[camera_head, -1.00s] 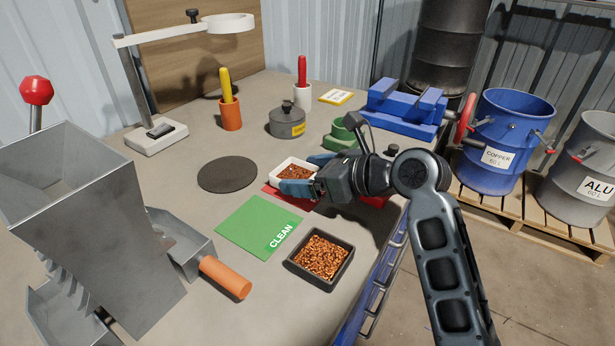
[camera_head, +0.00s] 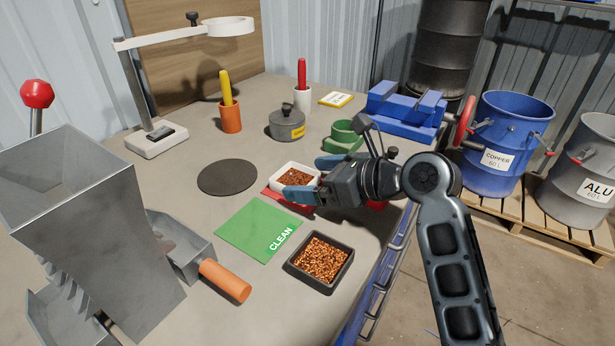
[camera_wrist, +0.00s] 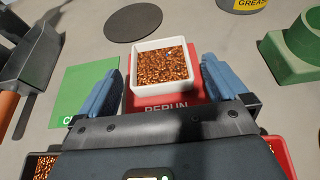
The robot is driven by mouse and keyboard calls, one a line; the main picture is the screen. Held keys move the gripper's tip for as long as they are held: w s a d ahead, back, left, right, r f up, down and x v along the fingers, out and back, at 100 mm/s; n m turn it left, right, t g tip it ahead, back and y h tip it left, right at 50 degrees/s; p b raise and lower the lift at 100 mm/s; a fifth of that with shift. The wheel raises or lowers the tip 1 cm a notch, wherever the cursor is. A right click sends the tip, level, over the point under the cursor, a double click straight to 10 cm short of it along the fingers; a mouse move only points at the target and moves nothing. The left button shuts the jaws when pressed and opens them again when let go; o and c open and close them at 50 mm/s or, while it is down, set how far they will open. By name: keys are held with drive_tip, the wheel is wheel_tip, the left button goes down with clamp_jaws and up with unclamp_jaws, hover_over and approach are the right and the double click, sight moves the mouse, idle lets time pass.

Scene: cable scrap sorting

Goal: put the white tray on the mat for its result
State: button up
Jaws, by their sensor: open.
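The white tray (camera_head: 312,184), filled with copper-coloured granules, sits on the red mat (camera_head: 284,198). In the wrist view the mat reads "RERUN" (camera_wrist: 165,102), and the white tray (camera_wrist: 138,79) lies towards its far part, overlapping its far left edge. My gripper (camera_head: 314,176) is open at the tray's near right side. In the wrist view my two blue fingers (camera_wrist: 163,82) are spread wide, with visible gaps to the tray. The green mat (camera_head: 250,225), marked "CLEAN", is bare beside the red one.
A black tray (camera_head: 292,264) of copper granules stands in front of the green mat. A dark round disc (camera_head: 227,177) lies behind. A lidded grey pot (camera_head: 287,124), a green block (camera_head: 343,136) and a blue vise (camera_head: 405,108) stand further back. A scoop with an orange handle (camera_head: 225,281) is left.

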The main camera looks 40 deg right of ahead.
drive_tip(key=p+v, duration=0.1)
drive_tip(key=v, duration=0.9)
drive_tip(key=shift+s+r, duration=0.15)
